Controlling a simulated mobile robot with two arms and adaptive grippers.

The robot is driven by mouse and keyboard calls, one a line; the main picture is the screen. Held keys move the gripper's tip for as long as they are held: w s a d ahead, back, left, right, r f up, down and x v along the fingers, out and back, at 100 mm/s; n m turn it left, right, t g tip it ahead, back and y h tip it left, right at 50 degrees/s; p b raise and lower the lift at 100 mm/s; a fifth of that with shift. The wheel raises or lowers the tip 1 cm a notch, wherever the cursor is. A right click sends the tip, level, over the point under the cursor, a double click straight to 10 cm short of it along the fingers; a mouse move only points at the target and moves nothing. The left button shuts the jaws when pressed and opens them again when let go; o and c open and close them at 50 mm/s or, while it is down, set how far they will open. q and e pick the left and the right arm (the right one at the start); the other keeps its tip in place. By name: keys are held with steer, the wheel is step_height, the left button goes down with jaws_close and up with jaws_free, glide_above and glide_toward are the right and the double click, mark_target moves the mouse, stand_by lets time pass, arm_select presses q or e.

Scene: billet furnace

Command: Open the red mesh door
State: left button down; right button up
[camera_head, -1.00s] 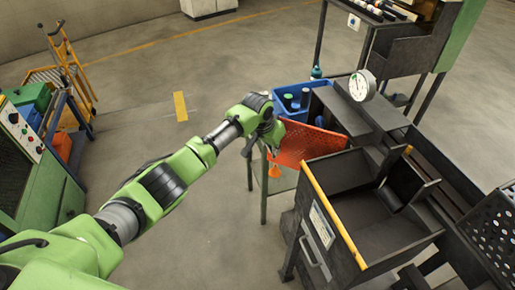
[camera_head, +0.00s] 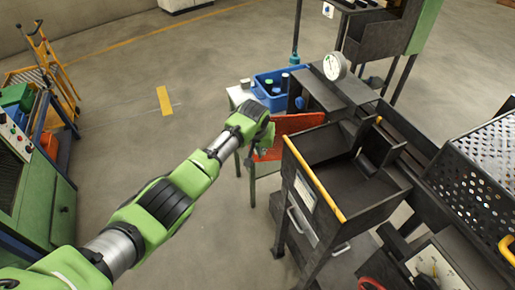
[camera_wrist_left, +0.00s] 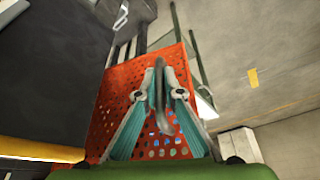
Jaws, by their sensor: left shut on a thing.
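The red mesh door (camera_head: 297,124) is in the middle of the head view, partly hidden by my left wrist and the dark bin in front. In the left wrist view its perforated red panel (camera_wrist_left: 113,103) fills the middle, with a grey bar handle (camera_wrist_left: 164,112) standing out from it. My left gripper (camera_wrist_left: 163,88) has its two teal fingers on either side of the handle and is shut on it. In the head view the fingers are mostly hidden behind the wrist. My right gripper is not in view.
A dark bin with a yellow bar (camera_head: 318,182) stands just in front of the door. Behind the door are a blue crate (camera_head: 268,99) and a round gauge (camera_head: 336,66). A perforated dark panel (camera_head: 485,165) is at the right. The floor left of the door is clear.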

arm_select(q)
steer(key=c, duration=2.2)
jaws_free()
steer(key=shift+o, duration=0.2)
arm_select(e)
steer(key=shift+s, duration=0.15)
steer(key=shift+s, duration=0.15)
arm_select(q)
steer(key=shift+r, duration=0.1)
steer(key=v, duration=1.2)
steer(key=shift+f, duration=0.2)
